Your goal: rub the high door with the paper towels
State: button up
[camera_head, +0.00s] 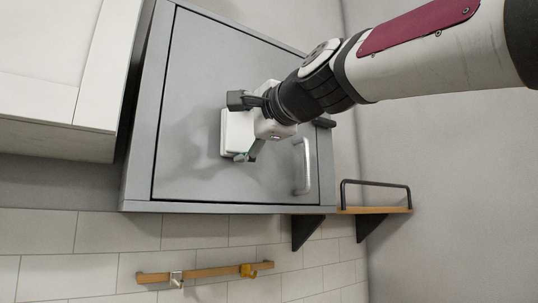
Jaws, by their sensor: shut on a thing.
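The high door (190,100) is a flat grey panel on a wall cabinet in the head view, closed, with a silver bar handle (302,165) at its lower right. My gripper (242,127) is in front of the middle of the door. It is shut on a white block-like thing (235,137), which I take to be the paper towels. The white thing's flat face is turned to the door and looks to be against it or very close. My gripper and wrist hide part of the door's right side.
A white cabinet (50,60) stands at the left. A wooden shelf with a black rail (376,208) is at the right of the door. Below, a wooden hook rail (205,273) hangs on the white tiled wall. The grey wall (450,200) at right is bare.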

aim_at(198, 128)
jog(key=shift+s+a+p, duration=0.75)
jog(key=shift+a+p, duration=0.1)
jog(key=shift+a, duration=0.15)
jog(key=shift+s+a+p, duration=0.4)
jog(key=shift+a+p, duration=0.25)
jog(key=shift+a, duration=0.05)
jog(key=shift+s+a+p, duration=1.15)
jog(key=shift+a+p, duration=0.3)
jog(key=shift+p, duration=0.2)
jog(key=shift+c, duration=0.4)
jog(key=b+v, duration=0.1)
jog(key=v, duration=0.5)
jog(key=shift+d, duration=0.15)
jog(key=shift+b+v, duration=0.45)
jog(key=shift+v, duration=1)
